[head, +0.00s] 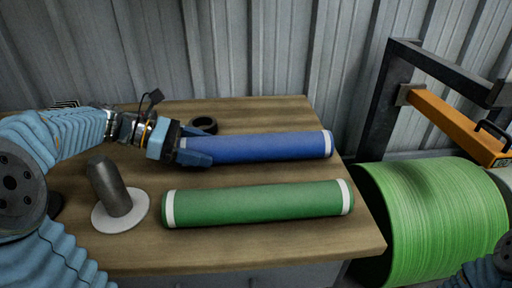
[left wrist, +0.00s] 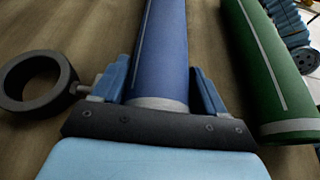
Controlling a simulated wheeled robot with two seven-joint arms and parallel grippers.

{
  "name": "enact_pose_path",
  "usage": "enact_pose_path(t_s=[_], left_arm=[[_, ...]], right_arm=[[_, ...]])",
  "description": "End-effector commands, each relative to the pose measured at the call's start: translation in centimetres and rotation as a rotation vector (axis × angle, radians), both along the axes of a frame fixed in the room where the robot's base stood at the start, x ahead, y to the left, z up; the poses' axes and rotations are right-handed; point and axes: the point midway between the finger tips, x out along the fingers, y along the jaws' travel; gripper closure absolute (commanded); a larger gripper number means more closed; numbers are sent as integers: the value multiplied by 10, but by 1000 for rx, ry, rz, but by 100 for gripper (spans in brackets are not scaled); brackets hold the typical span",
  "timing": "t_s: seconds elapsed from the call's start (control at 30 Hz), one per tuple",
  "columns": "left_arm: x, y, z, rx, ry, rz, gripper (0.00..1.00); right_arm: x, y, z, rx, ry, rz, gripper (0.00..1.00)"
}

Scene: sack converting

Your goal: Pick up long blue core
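The long blue core (head: 265,147) lies on the wooden table, with white bands at its ends. My left gripper (head: 195,146) is at its left end. In the left wrist view the blue core (left wrist: 162,50) runs between the fingers of the left gripper (left wrist: 162,82), one on each side. The fingers look spread, with a narrow gap at the right finger; contact at the left finger is unclear. The core still rests on the table. My right gripper is not in view; only part of that arm shows at the bottom right corner.
A green core (head: 258,204) lies in front of the blue one, roughly parallel. A dark ring (head: 204,125) lies close behind my left gripper. A dark cylinder on a pale disc (head: 121,210) stands at left. A big green roll (head: 435,215) and an orange-armed stand (head: 455,122) are at right.

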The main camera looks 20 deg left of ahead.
Motion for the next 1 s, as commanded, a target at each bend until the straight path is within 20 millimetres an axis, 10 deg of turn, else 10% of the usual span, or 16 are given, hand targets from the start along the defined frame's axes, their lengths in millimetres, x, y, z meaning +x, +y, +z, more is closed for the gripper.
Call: enact_pose_path(t_s=[0.3,0.57,1.0], left_arm=[[0,0,1,-1,-2,1,79],[0,0,6,1,-3,0,79],[0,0,87,1,-5,-1,79]], right_arm=[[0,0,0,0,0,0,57],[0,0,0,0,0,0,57],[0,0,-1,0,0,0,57]])
